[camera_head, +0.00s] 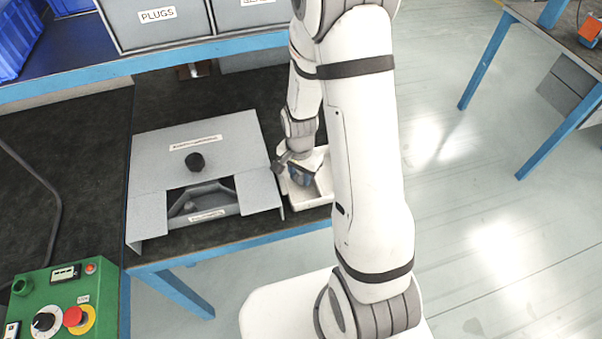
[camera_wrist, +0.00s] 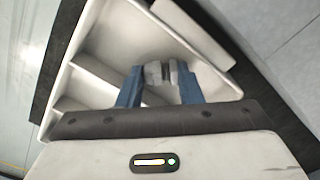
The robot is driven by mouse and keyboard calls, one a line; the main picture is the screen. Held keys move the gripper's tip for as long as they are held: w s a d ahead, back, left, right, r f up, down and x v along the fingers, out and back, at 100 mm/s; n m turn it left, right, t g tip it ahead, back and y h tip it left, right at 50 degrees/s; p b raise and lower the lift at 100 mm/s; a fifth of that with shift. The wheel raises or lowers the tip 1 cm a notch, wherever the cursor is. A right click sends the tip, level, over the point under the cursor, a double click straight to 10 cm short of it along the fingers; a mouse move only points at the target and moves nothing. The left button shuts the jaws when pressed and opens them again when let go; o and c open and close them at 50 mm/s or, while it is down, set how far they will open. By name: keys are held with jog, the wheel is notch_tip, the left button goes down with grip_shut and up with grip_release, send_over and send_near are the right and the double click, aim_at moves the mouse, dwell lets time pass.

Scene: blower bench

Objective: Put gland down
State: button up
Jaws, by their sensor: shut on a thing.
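My gripper (camera_wrist: 160,90) shows in the wrist view with its two blue fingers shut on a grey gland (camera_wrist: 166,72). The gland is held between the fingertips, over a white tray with compartments (camera_wrist: 85,85). I cannot tell whether the gland touches the tray floor. In the head view my gripper (camera_head: 301,175) is low at the white tray (camera_head: 310,196), and my arm covers part of the tray. The gland is not clearly visible there.
A grey fixture (camera_head: 215,145) with a black knob (camera_head: 195,161) stands just left of the tray. Grey bins, one labelled PLUGS (camera_head: 165,20), sit on a shelf behind. A green control box (camera_head: 62,305) with a red button is at front left.

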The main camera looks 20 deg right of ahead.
aim_at(300, 177)
jog(key=shift+f, duration=0.25)
jog(key=o, duration=0.9)
jog(key=shift+r, duration=0.1)
jog(key=shift+o, duration=0.2)
notch_tip(300, 177, up, 13)
jog(key=s+r+n+t, duration=0.2)
jog(key=s+r+n, duration=0.7)
jog(key=s+r, duration=0.4)
jog(key=shift+s+d+r+t, duration=0.2)
jog(key=shift+s+t, duration=0.2)
jog(key=shift+s, duration=0.15)
